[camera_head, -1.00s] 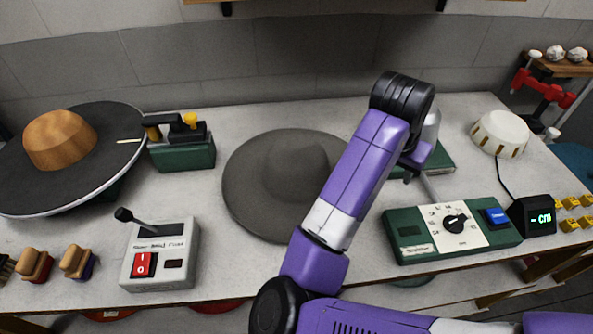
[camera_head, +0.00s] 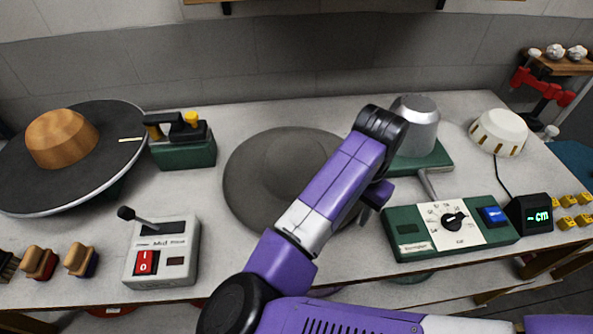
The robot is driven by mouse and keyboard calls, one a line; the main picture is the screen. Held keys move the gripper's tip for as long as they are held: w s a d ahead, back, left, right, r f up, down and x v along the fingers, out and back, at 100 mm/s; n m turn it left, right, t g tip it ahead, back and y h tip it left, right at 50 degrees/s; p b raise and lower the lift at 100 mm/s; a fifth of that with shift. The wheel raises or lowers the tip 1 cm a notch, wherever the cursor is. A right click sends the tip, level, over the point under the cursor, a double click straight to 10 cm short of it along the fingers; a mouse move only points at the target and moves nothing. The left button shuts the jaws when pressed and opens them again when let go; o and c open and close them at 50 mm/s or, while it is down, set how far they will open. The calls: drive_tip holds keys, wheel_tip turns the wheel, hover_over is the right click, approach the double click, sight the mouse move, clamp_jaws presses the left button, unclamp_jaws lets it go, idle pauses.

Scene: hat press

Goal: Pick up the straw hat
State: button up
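The only wide-brimmed hat in view is grey (camera_head: 257,165), lying flat, crown up, in the middle of the table. I cannot make out whether it is straw. My purple arm passes in front of its right side and hides part of the brim. My gripper (camera_head: 371,208) is mostly hidden behind the arm's last links. Only a small purple and grey part shows, just right of the hat's brim in the picture. I cannot see its fingertips clearly, or anything held in it.
A wooden block (camera_head: 62,138) sits on a round black plate (camera_head: 65,185) at the left. A green device (camera_head: 183,150), a lever box (camera_head: 160,255) and brushes (camera_head: 80,259) stand nearby. At right are a metal block (camera_head: 415,125), a dial panel (camera_head: 408,235) and a cream round form (camera_head: 498,133).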

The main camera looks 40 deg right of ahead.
drive_tip(key=shift+f, duration=0.25)
clamp_jaws()
wheel_tip(320, 180, up, 20)
drive_tip(key=p, duration=0.1)
idle(0.6)
drive_tip(key=c, duration=0.7)
unclamp_jaws()
clamp_jaws()
idle(0.7)
